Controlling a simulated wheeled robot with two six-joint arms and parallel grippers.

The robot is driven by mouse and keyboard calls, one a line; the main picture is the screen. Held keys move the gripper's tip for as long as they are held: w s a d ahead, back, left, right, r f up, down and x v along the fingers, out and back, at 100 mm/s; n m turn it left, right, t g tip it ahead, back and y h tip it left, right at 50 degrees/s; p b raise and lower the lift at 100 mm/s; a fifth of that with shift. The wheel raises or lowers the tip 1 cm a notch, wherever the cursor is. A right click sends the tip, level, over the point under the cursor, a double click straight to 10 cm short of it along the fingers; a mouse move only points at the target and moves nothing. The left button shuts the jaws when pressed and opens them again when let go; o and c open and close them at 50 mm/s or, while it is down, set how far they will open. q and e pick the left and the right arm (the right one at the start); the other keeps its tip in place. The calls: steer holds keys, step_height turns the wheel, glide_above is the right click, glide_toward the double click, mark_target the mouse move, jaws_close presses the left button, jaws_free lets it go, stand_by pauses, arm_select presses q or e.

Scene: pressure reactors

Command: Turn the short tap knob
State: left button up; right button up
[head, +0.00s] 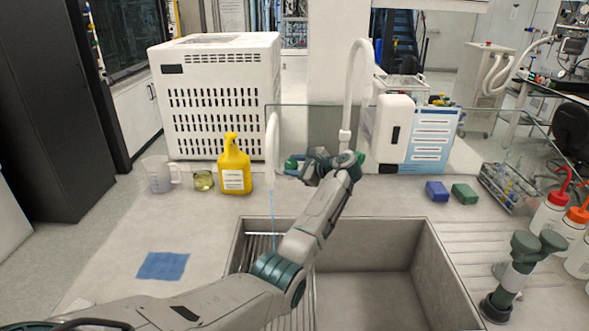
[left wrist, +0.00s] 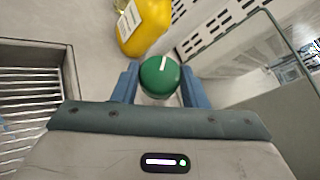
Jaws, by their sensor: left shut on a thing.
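The short tap (head: 272,150) is a white curved spout behind the sink's left part. A thin blue stream runs down below it into the sink. Its round green knob (head: 291,163) is partly hidden by my left gripper (head: 305,170). In the left wrist view the knob (left wrist: 160,76) has a white mark near its upper edge and sits between the two blue fingers of my left gripper (left wrist: 160,88), which is shut on it. The tall white tap (head: 347,100) stands to the right, with another green knob (head: 360,157) at its base.
The sink (head: 425,260) lies under my left arm. A yellow bottle (head: 234,168), glass beaker (head: 203,180) and clear jug (head: 160,175) stand left of the short tap. A glass panel (head: 300,125) rises behind. Blue (head: 437,191) and green (head: 465,193) blocks lie right.

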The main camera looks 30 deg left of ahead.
arm_select(q)
steer(key=shift+n, duration=0.3)
steer(key=o, duration=1)
steer(key=b+v, duration=0.2)
steer(key=v, duration=0.9)
steer(key=shift+w+b, duration=0.15)
steer(key=shift+b, duration=0.2)
